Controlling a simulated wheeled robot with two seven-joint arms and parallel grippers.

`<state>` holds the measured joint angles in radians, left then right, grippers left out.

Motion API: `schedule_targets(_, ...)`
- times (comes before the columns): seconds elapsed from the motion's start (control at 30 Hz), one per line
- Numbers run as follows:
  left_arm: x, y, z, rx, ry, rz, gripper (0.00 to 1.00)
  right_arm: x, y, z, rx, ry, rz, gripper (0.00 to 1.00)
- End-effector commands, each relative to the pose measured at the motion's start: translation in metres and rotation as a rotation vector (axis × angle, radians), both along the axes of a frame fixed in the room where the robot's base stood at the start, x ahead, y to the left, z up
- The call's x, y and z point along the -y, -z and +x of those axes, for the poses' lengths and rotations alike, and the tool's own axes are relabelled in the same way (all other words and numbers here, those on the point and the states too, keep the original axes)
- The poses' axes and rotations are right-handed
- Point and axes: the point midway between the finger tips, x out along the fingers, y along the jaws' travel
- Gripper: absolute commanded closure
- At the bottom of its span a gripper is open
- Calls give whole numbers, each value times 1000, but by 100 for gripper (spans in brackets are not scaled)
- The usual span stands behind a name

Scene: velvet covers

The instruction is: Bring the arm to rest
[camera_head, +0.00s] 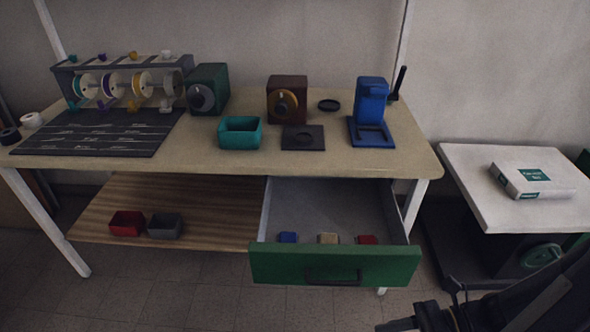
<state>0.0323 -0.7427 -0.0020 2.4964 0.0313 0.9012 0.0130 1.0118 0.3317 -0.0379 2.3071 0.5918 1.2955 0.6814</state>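My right arm (545,300) comes in from the lower right corner. Its dark end, with the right gripper (402,323), lies low at the bottom edge of the view, in front of and below the open drawer (335,265). It looks apart from the drawer and the table. The fingers are dark and partly cut off by the frame edge, so I cannot tell whether they are open or shut. My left arm and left gripper do not show.
The green-fronted drawer sticks out of the workbench (230,165), holding blue, beige and red blocks. Spools, boxes and a blue stand (370,110) sit on top. A white side table (480,185) with a box (530,180) stands right. Floor is clear at lower left.

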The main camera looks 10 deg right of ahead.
Motion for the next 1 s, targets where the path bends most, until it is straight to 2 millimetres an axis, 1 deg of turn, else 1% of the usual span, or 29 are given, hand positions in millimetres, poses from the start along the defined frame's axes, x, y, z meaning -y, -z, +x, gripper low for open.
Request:
schedule_targets(0.03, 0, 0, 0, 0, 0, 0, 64, -8, -12, 0, 128, -135, -125, 66)
schedule_targets(0.17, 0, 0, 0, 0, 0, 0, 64, -19, -31, -2, 459, -454, -407, 66)
schedule_targets(0.2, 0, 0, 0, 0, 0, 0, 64, -21, -37, -3, 566, -547, -489, 66)
schedule_targets(0.3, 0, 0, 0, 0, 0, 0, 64, -25, -52, -2, 820, -758, -673, 66)
schedule_targets(0.4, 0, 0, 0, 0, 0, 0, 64, -27, -66, 1, 1029, -916, -816, 66)
schedule_targets(0.6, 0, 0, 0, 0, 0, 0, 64, -30, -90, 5, 1356, -1134, -1034, 66)
schedule_targets(0.8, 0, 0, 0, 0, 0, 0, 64, -34, -114, 8, 1628, -1281, -1224, 66)
schedule_targets(0.87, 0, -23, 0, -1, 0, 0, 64, -33, -136, 8, 1617, -1283, -1218, 66)
schedule_targets(1.0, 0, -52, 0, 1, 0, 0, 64, -33, -164, 8, 1612, -1279, -1214, 66)
